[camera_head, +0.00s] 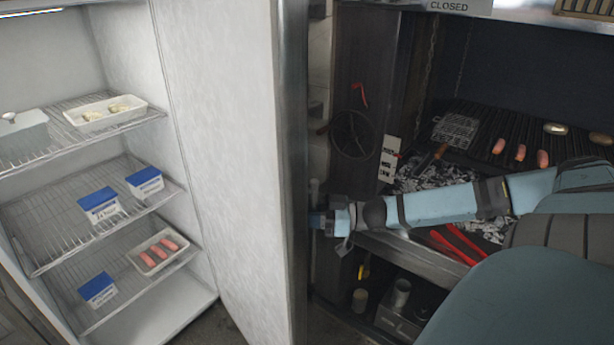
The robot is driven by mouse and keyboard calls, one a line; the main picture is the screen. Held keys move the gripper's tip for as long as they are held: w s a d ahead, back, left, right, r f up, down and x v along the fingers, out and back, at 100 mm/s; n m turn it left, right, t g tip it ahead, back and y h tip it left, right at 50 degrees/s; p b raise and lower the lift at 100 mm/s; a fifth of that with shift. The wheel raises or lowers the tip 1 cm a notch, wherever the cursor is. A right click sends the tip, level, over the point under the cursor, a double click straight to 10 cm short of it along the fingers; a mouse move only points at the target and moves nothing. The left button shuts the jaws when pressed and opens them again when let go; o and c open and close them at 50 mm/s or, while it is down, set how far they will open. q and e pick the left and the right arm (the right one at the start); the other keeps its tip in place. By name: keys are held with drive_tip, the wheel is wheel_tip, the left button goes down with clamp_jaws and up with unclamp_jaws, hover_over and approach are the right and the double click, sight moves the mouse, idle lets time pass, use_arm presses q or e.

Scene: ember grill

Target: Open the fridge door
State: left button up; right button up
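The fridge door (235,150) stands open, its pale inner face turned to the left and its metal edge (294,170) towards me. The fridge interior (130,45) is exposed on the left, with wire shelves (35,205) inside. My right arm comes in from the right, and my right gripper (319,221) is at the outer side of the door, close by its edge. Its fingertips are small and partly hidden there, so I cannot tell whether they grip anything. The door's handle is not visible. My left gripper is not in view.
The shelves hold blue-lidded boxes (99,204), a tray of sausages (156,251) and a white tray (105,113). Right of the door is a grill (480,125) with sausages and coals, a handwheel (352,134) and red tongs (455,243). My arm crosses in front of the grill.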

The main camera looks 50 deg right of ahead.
drive_tip(key=shift+o, duration=1.3)
drive_tip(key=shift+s, duration=0.2)
drive_tip(key=shift+r, duration=0.15)
drive_tip(key=shift+d, duration=0.1)
drive_tip(key=p+v, duration=0.5)
drive_tip(key=v, duration=0.9)
drive_tip(key=shift+p, duration=0.4)
